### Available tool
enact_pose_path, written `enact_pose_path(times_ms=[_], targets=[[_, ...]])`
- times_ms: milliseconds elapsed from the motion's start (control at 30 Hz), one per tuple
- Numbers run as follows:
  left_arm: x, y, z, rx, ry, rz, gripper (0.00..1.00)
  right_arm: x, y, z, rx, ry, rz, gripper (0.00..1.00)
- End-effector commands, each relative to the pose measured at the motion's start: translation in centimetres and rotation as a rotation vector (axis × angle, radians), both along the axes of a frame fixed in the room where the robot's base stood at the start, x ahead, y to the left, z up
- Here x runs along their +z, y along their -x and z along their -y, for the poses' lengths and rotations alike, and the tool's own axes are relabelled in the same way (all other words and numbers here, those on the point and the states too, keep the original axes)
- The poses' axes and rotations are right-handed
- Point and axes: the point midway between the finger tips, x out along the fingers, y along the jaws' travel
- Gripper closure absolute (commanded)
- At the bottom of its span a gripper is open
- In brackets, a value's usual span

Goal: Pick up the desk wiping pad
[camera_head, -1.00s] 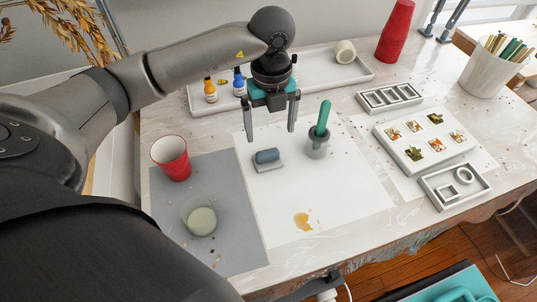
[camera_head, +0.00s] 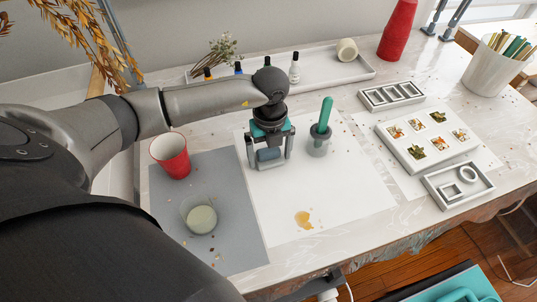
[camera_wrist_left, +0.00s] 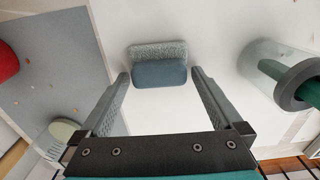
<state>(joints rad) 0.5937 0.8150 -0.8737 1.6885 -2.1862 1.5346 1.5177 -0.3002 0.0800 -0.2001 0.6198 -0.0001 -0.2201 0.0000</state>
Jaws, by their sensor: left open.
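The desk wiping pad (camera_head: 268,155) has a blue-grey rounded grip on a paler grey base and lies on the white sheet. It also shows in the left wrist view (camera_wrist_left: 160,73), near the top middle, just beyond the fingertips. My left gripper (camera_head: 268,166) is open and lowered over the pad, with one finger to each side of it. In the left wrist view its fingertips (camera_wrist_left: 160,74) stand apart to the left and right of the pad, with small gaps. Nothing is held. My right gripper is not in view.
A grey holder with a green-handled tool (camera_head: 319,142) stands close to the right of the pad. A red cup (camera_head: 171,157) and a clear cup (camera_head: 199,215) stand on the left. An amber spill (camera_head: 303,220) lies in front. The white sheet between is clear.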

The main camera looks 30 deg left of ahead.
Motion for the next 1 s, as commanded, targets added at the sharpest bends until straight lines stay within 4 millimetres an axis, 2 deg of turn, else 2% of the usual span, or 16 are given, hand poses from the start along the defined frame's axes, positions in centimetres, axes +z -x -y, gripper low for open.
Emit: enact_pose_path(times_ms=[100, 700, 1000], targets=[[0.03, 0.0, 0.0, 0.0, 0.0, 0.0, 0.0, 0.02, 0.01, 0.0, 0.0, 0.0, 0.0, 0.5], [0.09, -0.02, -0.01, 0.0, 0.0, 0.0, 0.68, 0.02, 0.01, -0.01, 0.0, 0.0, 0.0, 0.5], [0.3, -0.04, -0.02, 0.0, 0.0, 0.001, 0.68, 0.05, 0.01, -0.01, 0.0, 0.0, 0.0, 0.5]])
